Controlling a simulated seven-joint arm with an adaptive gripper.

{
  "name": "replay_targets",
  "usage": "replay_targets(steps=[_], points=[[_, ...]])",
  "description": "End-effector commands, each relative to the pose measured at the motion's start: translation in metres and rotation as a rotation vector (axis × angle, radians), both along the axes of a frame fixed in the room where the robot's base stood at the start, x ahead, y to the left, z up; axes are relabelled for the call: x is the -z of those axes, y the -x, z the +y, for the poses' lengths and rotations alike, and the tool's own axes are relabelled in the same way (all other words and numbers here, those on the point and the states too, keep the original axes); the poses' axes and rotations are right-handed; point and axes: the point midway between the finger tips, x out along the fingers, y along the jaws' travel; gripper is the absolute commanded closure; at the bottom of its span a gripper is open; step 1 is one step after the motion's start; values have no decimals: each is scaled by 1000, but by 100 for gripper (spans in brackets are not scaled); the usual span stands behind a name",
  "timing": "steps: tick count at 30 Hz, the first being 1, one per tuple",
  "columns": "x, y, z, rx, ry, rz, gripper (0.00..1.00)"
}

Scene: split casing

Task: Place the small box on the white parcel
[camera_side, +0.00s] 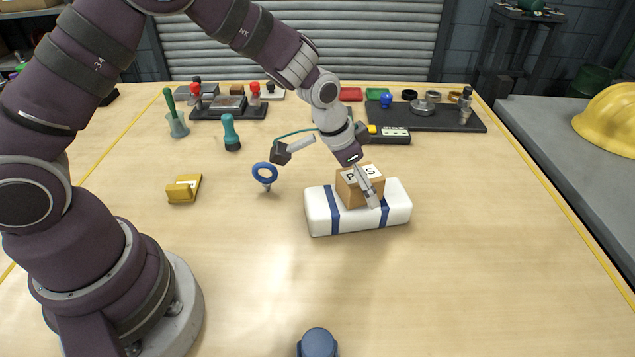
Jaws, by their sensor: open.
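The white parcel (405,205), a long white block with two blue bands, lies on the table right of the middle. The small box (348,190) is brown cardboard with white labels marked P and S. It appears to rest on top of the parcel, near its middle. My gripper (366,188) is at the box from above, with one finger visible against its right-hand face. The jaws are open; the other finger is hidden behind the box or the gripper body.
A dark tray (425,118) with small parts lies at the back right. A blue round-topped object (317,343) is at the front edge. The table right of the parcel is clear.

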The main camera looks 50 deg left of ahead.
Motion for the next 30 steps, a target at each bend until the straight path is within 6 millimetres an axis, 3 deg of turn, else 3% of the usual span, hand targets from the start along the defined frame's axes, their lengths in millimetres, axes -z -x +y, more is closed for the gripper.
replay_targets(steps=[5, 18, 24, 26, 30], points=[[-7, 1, 0, 0, 0, -3, 20], [-96, 34, 15, -1, 1, -7, 20], [-117, 45, 19, -8, -1, -6, 20], [-126, 54, 24, -33, -4, -15, 20], [-153, 98, 44, -152, -10, -47, 20]])
